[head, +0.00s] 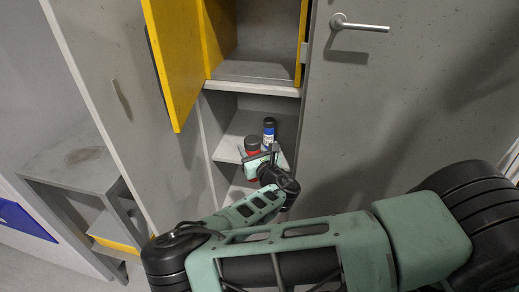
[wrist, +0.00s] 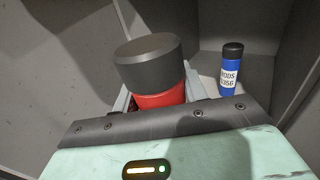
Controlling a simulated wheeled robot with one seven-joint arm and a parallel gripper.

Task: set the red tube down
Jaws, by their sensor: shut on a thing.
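The red tube, with a dark grey cap, is in my gripper; in the wrist view the tube (wrist: 160,98) stands close in front, its cap uppermost. In the head view the red tube (head: 252,146) shows at the front of a grey cabinet shelf (head: 232,140). My gripper (head: 258,158) is shut on the tube, and its fingers are partly hidden behind the gripper body in the wrist view (wrist: 158,106). The tube's bottom is hidden, so I cannot tell whether it touches the shelf.
A blue bottle (head: 268,132) with a black cap and a white label stands upright on the shelf, right of and behind the tube. An open yellow door (head: 175,60) hangs at upper left. A closed grey door (head: 410,100) with a handle is at right.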

